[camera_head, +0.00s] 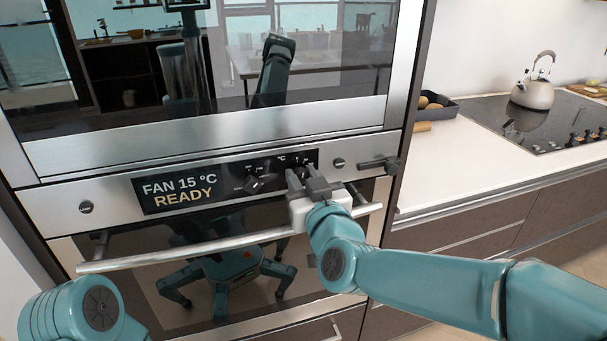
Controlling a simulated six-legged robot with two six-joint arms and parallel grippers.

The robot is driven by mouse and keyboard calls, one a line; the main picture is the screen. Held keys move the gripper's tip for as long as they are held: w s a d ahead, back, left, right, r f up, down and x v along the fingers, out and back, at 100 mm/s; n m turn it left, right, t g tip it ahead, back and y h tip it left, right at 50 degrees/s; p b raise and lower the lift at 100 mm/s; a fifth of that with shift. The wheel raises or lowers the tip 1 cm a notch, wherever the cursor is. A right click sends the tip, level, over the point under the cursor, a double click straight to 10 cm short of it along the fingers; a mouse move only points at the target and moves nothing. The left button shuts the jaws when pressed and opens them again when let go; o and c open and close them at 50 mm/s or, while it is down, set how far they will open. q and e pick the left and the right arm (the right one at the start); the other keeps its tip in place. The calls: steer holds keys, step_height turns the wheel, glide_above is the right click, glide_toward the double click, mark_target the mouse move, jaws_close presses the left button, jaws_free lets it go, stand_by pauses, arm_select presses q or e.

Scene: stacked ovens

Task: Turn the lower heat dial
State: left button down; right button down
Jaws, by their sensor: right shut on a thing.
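The lower oven's control panel (222,171) has a black display (179,190) reading "FAN 15 °C READY". A dark dial (254,184) sits just right of the display and is free of my grippers. My right gripper (302,174) reaches the panel right of that dial, beneath a small °C mark. Its grey fingers are closed around the heat dial there, which they mostly hide, so the dial's angle cannot be read. My left gripper is out of view; only a teal part of my left arm shows at the lower left.
The lower oven's bar handle (180,255) runs below the panel, close under my right gripper. A dark knob-like part (380,163) sticks out at the panel's right end. A counter (480,165) on the right holds a kettle (533,88) and a dark tray (438,106).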

steer(key=shift+n, duration=0.8)
steer(key=c, duration=0.8)
jaws_free()
steer(key=shift+s, duration=0.1)
steer(key=v, duration=1.6)
steer(key=shift+s, duration=0.1)
